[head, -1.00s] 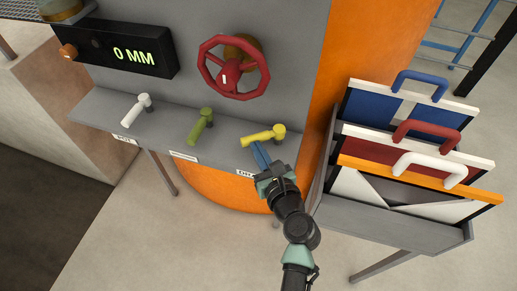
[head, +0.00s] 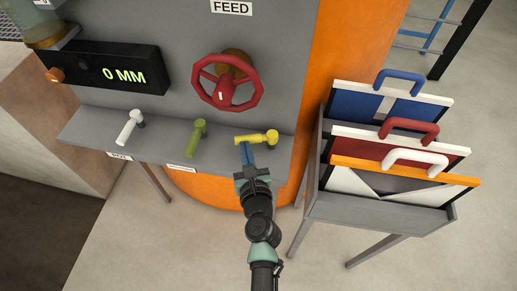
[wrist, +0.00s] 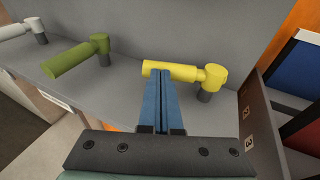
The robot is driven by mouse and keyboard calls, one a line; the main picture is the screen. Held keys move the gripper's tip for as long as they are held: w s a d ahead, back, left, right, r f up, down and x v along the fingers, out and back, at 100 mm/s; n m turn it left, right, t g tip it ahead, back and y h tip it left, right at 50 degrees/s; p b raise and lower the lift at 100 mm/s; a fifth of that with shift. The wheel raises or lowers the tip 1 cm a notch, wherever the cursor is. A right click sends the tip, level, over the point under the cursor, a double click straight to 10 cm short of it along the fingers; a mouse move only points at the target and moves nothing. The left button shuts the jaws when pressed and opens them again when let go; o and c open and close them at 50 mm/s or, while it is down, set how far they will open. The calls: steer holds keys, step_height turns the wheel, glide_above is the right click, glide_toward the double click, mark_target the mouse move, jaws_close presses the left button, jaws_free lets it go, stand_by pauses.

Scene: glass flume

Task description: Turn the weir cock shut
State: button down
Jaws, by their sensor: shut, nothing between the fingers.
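Three lever cocks stand on the grey shelf: white (head: 130,126), green (head: 194,138) and yellow (head: 256,138). I cannot read which label names the weir cock. The yellow lever points left from its pivot, roughly along the back panel; the white and green levers point towards the front left. My gripper (head: 246,148) is shut and empty, its blue fingers at the near side of the yellow lever, close to its free end. In the wrist view the fingertips (wrist: 162,74) overlap the yellow lever (wrist: 172,70) and seem to touch it. The yellow cock's label is hidden behind my gripper.
A red handwheel (head: 226,82) is on the panel above the cocks. A display (head: 108,66) reads 0 MM. A grey rack (head: 385,215) with several handled boards stands close on the right. Open floor lies in front.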

steer(key=shift+w+a, duration=0.3)
steer(key=shift+w, duration=0.6)
steer(key=shift+w+a, duration=0.3)
steer(key=shift+r, duration=0.1)
